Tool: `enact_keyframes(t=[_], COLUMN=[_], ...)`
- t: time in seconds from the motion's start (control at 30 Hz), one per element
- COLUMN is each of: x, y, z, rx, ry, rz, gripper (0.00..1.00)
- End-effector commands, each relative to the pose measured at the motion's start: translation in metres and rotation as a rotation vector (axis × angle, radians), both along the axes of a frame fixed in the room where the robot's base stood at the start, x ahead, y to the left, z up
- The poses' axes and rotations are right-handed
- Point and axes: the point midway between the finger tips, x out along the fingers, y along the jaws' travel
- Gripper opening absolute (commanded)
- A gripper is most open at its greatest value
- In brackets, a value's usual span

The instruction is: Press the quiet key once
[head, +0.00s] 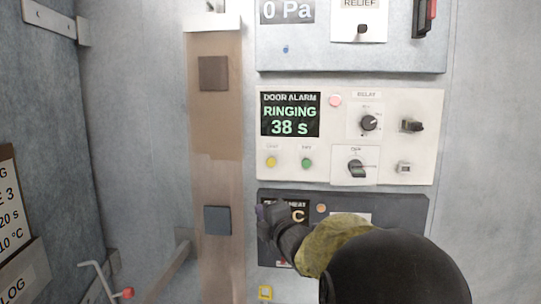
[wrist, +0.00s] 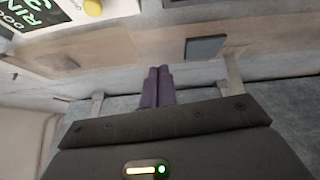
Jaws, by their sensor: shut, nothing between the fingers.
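The door alarm panel (head: 340,103) is a pale plate; its display (head: 290,115) reads "RINGING 38 s". Below the display are a yellow button (head: 271,161) and a green button (head: 307,163); their small labels are too blurred to read, so I cannot tell which is the quiet key. The yellow button also shows at the top of the wrist view (wrist: 93,7). My gripper (head: 262,212) is shut and empty, in front of the dark panel below the alarm panel, lower than the yellow button. Its purple fingers (wrist: 158,72) lie together, apart from the button.
The alarm panel also carries a pink lamp (head: 336,100), a delay knob (head: 369,123), a lower rotary switch (head: 356,167) and a black switch (head: 412,126). My arm covers much of the dark panel (head: 408,207). A brown strip with square pads (head: 213,73) stands left.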

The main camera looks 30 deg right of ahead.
Motion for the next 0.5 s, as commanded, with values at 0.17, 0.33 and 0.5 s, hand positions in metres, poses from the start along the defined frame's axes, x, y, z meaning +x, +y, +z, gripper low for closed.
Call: enact_keyframes(t=[0.17,0.33,0.5], x=[-0.006,-0.01,-0.01], y=[-0.012,-0.011,-0.011], z=[0.076,0.091,0.09], rx=[-0.339,-0.444,-0.443], ry=[-0.203,-0.264,-0.264], rz=[0.082,0.108,0.108], gripper=[0.0,0.0,0.0])
